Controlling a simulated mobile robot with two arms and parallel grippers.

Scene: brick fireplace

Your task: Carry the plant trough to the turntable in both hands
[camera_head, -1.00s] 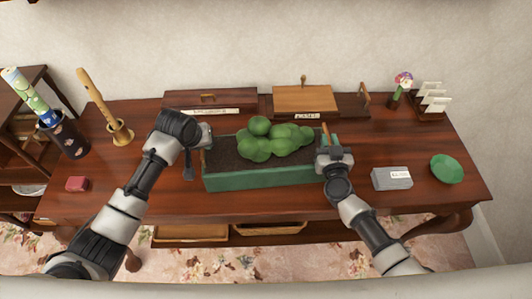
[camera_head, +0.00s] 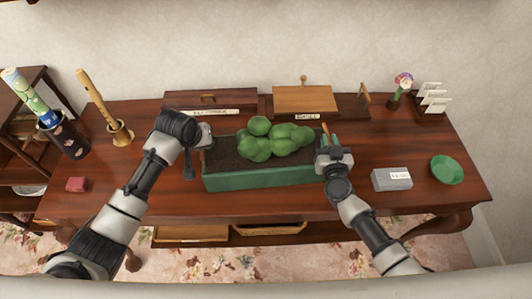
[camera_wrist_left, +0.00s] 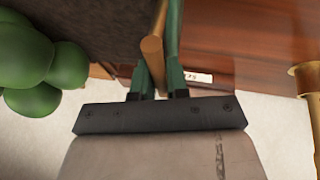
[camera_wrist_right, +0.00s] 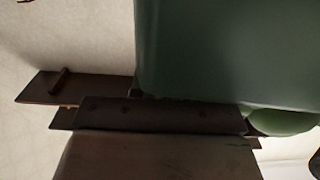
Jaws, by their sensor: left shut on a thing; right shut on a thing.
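The plant trough (camera_head: 262,179) is a long green box with dark soil and a rounded green plant (camera_head: 272,142). It is at the middle of the table; I cannot tell whether its base touches the wood. My left gripper (camera_head: 203,142) is shut at its left end; the left wrist view shows a wooden bar handle (camera_wrist_left: 152,55) by the fingers and the green trough wall. My right gripper (camera_head: 328,150) is shut at its right end; in the right wrist view the green trough side (camera_wrist_right: 220,50) hides the fingertips. I cannot make out a turntable for certain.
Behind the trough are a dark lidded box (camera_head: 208,100) and a lighter wooden box (camera_head: 303,99). Right are a grey box (camera_head: 391,181), green dish (camera_head: 447,171) and card holder (camera_head: 431,108). Left are a brass holder (camera_head: 121,134) and red block (camera_head: 77,185).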

